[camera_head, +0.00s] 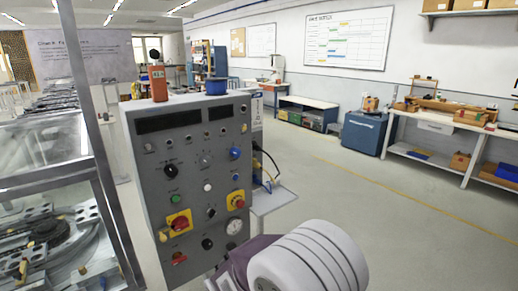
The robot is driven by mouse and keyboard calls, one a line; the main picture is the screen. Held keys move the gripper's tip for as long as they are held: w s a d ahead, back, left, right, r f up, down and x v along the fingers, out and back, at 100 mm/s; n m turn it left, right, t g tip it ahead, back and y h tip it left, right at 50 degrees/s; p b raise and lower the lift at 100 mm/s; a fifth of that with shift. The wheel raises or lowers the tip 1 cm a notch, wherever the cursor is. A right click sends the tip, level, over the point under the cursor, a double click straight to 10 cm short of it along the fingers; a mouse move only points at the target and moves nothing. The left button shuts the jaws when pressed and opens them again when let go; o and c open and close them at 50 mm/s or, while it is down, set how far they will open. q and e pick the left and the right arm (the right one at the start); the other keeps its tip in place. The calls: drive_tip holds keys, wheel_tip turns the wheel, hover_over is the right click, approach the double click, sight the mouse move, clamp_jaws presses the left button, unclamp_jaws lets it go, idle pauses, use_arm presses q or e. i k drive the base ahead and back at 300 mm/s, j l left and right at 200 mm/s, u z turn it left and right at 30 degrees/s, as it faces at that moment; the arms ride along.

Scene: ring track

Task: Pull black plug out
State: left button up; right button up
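The grey control box (190,180) stands in the middle of the view. A black cable (271,158) curves out of its right side and hangs down over a small grey shelf (275,200). Its plug end seems to sit at the box's side, but it is too small and edge-on to tell exactly. A yellow cable and a small blue part are below it. One of my arms, white and purple, reaches in at the bottom centre in front of the box. Its fingers are not visible, and my other gripper is out of view.
A metal-framed glass enclosure (45,160) with machinery is close on the left. An orange device (158,83) and a blue spool (216,87) sit on top of the box. A workbench (440,128) and a blue cabinet (363,133) stand farther right. Floor to the right is clear.

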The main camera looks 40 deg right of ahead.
sight(257, 148)
drive_tip(key=z, duration=1.35)
